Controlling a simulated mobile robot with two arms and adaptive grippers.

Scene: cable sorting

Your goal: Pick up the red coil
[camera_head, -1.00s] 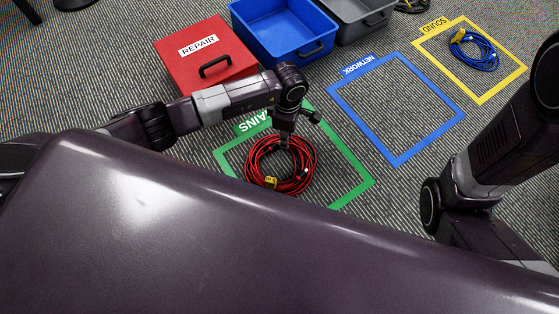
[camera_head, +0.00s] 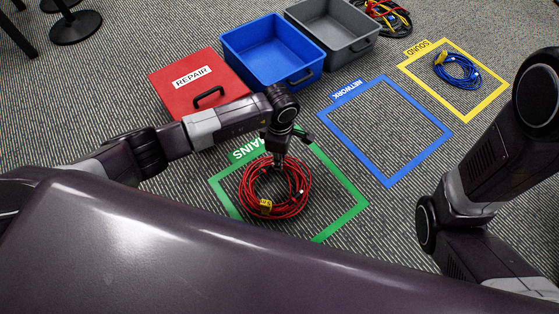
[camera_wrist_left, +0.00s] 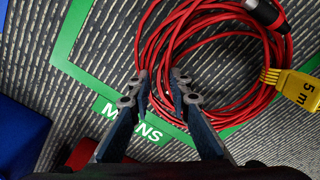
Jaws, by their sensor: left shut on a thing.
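The red coil (camera_head: 248,190) lies in the green MAINS square (camera_head: 352,212) on the carpet, with a yellow tag (camera_head: 265,206) on its near side. My left gripper (camera_head: 278,164) points down at the coil's far side. In the left wrist view my left gripper (camera_wrist_left: 161,82) has its two fingers on either side of a bundle of red strands and is shut on it. The yellow tag there (camera_wrist_left: 297,88) reads 5 m, and a dark plug (camera_wrist_left: 267,14) lies on the coil. I cannot tell any clear lift off the floor. My right gripper is out of view.
A red REPAIR box (camera_head: 172,86), a blue crate (camera_head: 240,72) and a grey crate (camera_head: 330,47) stand behind. The blue NETWORK square (camera_head: 420,156) is empty. A blue coil (camera_head: 455,72) lies in the yellow SOUND square (camera_head: 484,104). Mixed cables (camera_head: 385,15) lie at the back.

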